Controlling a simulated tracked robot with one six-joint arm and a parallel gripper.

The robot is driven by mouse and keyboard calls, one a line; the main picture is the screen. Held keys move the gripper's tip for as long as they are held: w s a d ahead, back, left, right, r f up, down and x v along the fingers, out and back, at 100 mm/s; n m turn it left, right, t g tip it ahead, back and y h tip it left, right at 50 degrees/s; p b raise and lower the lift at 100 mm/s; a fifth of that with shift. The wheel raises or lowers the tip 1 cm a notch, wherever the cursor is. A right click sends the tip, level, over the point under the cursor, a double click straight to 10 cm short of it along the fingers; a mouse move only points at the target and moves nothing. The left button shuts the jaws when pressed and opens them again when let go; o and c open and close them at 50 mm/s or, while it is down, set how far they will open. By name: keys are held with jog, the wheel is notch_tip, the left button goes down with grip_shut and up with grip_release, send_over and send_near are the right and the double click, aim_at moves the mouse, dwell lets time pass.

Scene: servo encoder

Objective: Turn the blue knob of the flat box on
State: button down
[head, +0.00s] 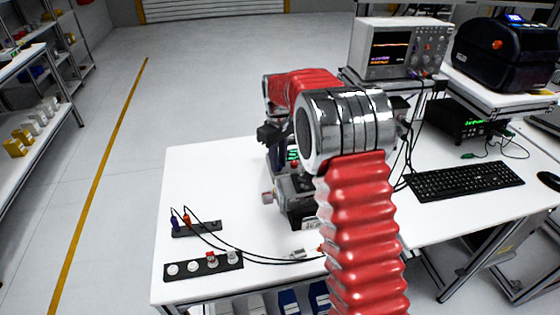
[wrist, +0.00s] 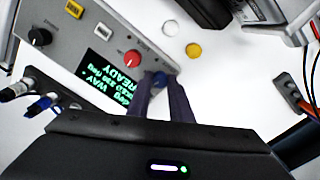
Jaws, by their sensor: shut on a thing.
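In the wrist view the flat grey box (wrist: 88,32) lies at the upper left, with a black knob (wrist: 38,37), a red knob (wrist: 132,57) and a display of green text (wrist: 104,80). The blue knob (wrist: 160,80) is at the box's near right corner. My gripper (wrist: 160,84) is shut on the blue knob, one dark finger on each side of it. Only a small part of the knob shows, and its pointer mark cannot be made out. In the head view my arm hides most of the box, and the green display (head: 293,155) peeks out beside it.
A white button (wrist: 170,28) and a yellow one (wrist: 193,50) lie right of the box in the wrist view. On the white table (head: 200,165), a dark socket strip (head: 205,266) and cables are at front left. A keyboard (head: 463,180) is at right. The table's left back is clear.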

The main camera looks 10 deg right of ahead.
jog(key=m, duration=0.7)
jog(key=shift+w+r, duration=0.1)
jog(key=shift+r, duration=0.05)
dwell(0.4)
jog(key=c, duration=1.6)
grip_release()
notch_tip(320, 180, up, 14)
jog(key=shift+f, duration=0.25)
